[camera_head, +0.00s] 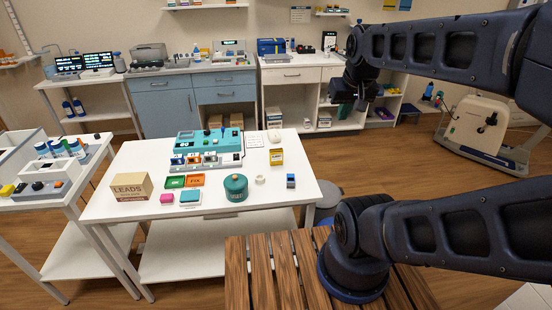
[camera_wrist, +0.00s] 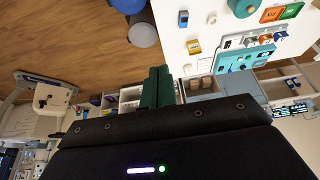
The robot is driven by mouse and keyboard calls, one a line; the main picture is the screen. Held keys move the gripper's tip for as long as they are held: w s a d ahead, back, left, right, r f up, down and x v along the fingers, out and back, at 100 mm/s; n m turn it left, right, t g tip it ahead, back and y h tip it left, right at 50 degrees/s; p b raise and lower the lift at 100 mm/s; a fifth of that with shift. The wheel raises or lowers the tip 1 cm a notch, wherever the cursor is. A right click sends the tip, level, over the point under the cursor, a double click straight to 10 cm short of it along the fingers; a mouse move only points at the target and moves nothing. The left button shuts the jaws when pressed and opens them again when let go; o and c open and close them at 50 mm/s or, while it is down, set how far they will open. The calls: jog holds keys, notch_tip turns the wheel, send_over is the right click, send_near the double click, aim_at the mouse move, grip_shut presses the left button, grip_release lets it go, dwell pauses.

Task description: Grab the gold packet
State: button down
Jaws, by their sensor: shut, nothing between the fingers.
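The gold packet (camera_head: 276,157) stands near the right back part of the white table (camera_head: 130,207). Its front carries a pale label. In the wrist view the gold packet (camera_wrist: 194,46) shows small, near the table edge. My gripper (camera_head: 361,104) is raised in the air to the right of the table, well apart from the packet. In the wrist view the green fingers of my gripper (camera_wrist: 158,72) are pressed together with nothing between them.
A teal machine (camera_head: 200,142) stands behind and left of the packet. A teal round pot (camera_head: 236,187), a white ring (camera_head: 260,180) and a blue block (camera_head: 291,181) are in front. A cardboard box (camera_head: 131,186) sits at the left. The table's right edge is clear.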

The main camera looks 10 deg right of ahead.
dwell(0.3)
jog(key=c, duration=1.2)
grip_release()
jog(key=shift+o, duration=0.2)
jog(key=shift+w, duration=0.1)
